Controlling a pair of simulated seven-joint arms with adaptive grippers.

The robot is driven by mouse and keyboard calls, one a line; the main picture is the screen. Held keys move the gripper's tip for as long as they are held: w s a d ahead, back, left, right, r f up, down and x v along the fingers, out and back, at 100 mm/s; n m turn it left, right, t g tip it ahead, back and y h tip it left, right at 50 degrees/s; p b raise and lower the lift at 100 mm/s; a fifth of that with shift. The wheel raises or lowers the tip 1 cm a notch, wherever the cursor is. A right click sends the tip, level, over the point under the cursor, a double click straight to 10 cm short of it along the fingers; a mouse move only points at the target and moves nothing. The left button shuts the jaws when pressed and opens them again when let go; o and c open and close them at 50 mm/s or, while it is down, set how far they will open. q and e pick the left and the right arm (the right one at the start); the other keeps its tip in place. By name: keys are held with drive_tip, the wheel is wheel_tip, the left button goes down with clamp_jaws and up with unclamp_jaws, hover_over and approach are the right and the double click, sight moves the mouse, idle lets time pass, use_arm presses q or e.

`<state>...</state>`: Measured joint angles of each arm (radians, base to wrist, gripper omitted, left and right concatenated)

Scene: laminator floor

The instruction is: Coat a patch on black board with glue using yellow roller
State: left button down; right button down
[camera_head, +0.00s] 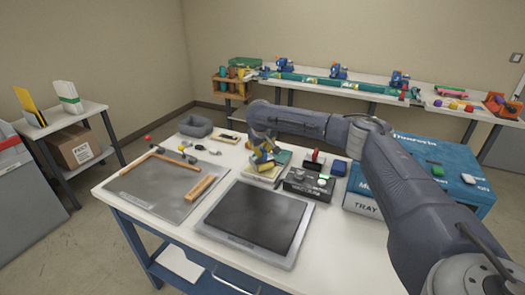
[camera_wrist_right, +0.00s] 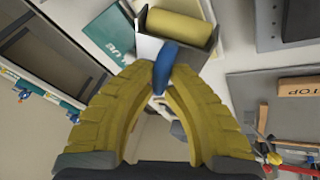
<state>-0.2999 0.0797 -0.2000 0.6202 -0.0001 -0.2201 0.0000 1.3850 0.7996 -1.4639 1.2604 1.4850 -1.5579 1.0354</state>
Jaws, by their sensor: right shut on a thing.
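The black board (camera_head: 255,214) lies flat on a grey plate at the front middle of the white table. My right gripper (camera_head: 263,152) is beyond the board's far edge, low over the middle of the table. In the right wrist view its yellow fingers (camera_wrist_right: 160,88) are shut on the blue handle (camera_wrist_right: 166,66) of the yellow roller (camera_wrist_right: 180,26). The roller is at the far end of the handle, by a pale tray-like piece; I cannot tell if they touch. No glue is clearly visible on the board. My left gripper is not in view.
Left of the board lies a grey mat (camera_head: 150,196) with a wooden block (camera_head: 201,187). A dark box with buttons (camera_head: 308,184) stands behind the board's right side. A blue tray box (camera_head: 362,195) stands at the right.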

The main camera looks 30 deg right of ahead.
drive_tip(key=shift+s+f, duration=0.1)
drive_tip(key=shift+f, duration=0.65)
idle(1.7)
drive_tip(key=shift+r, duration=0.1)
drive_tip(key=shift+r, duration=3.55)
